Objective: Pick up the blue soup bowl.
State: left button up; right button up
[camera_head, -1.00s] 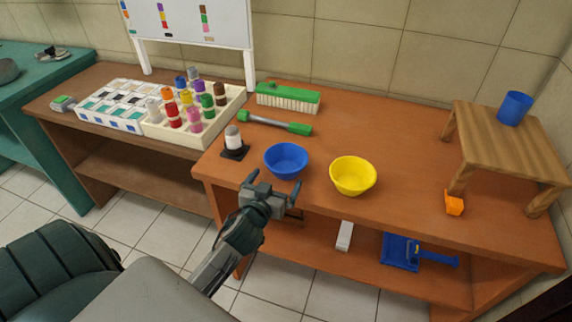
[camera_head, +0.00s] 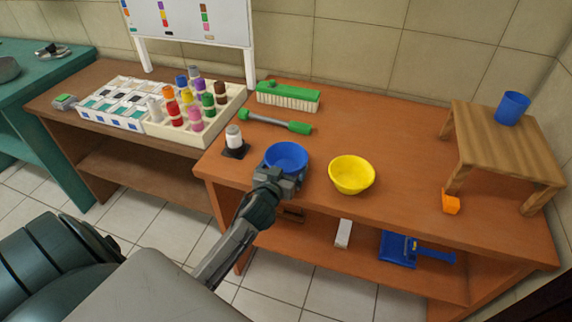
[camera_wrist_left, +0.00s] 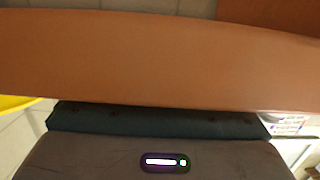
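The blue soup bowl (camera_head: 287,155) stands upright on the brown table near its front edge in the head view. My left gripper (camera_head: 282,172) is at the bowl's near side and covers part of its front wall. Its fingers look spread apart, one toward each side of the bowl. Whether they touch the bowl is hidden. The left wrist view shows a brown surface and a dark body with a small light, with no blue bowl in it. My right gripper is not in view.
A yellow bowl (camera_head: 351,175) stands just right of the blue one. A black-and-white bottle (camera_head: 234,140) is to the left. A green-handled tool (camera_head: 275,122) and a green brush (camera_head: 288,97) lie behind. A small wooden stand (camera_head: 505,145) holds a blue cup (camera_head: 512,108).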

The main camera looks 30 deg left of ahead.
pick_arm(q)
jog(key=shift+c, duration=0.8)
jog(key=shift+r, duration=0.55)
notch_tip(320, 180, up, 2)
jog(key=v, duration=0.2)
jog(key=b+v, duration=0.1)
jog(key=v, duration=0.1)
jog(key=shift+s+d+f+b, duration=0.1)
jog(key=shift+s+d+b, duration=0.2)
jog(key=shift+s, duration=0.05)
jog(key=d+b+v, duration=0.1)
jog(key=b+v, duration=0.1)
jog(key=v, duration=0.9)
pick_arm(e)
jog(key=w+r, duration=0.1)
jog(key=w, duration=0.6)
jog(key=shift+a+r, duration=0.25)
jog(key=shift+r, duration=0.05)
